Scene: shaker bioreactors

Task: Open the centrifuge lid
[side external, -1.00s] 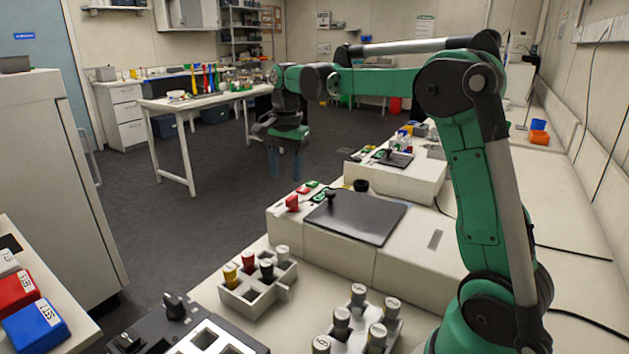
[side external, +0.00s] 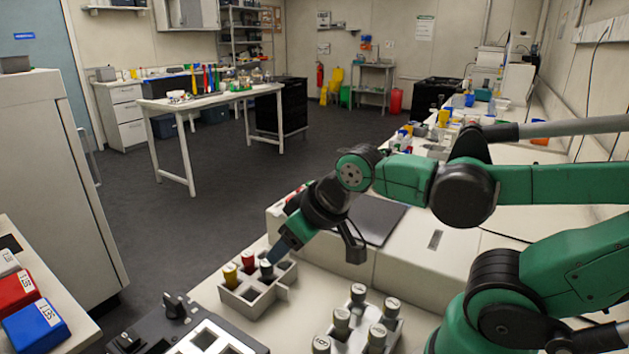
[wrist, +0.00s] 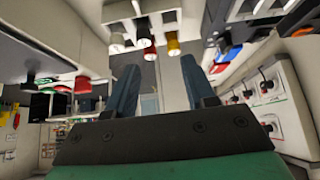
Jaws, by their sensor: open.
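The white machine (side external: 405,262) with a flat dark lid (side external: 375,217) on top appears to be the centrifuge. Its lid lies flat and looks closed. My arm hides the lid's left part and the knob there. My gripper (side external: 279,252) points down to the left, in front of the machine and just above the small vial rack, with the lid behind it. In the wrist view my gripper (wrist: 160,85) has its two blue fingers apart with nothing gripped between them.
A white rack (side external: 240,297) with yellow, red and dark-capped vials (side external: 267,268) sits right under my fingers. Another rack of grey-capped vials (side external: 358,293) stands to the right. A black device (side external: 190,335) lies in front. The floor (side external: 150,240) left of the bench is clear.

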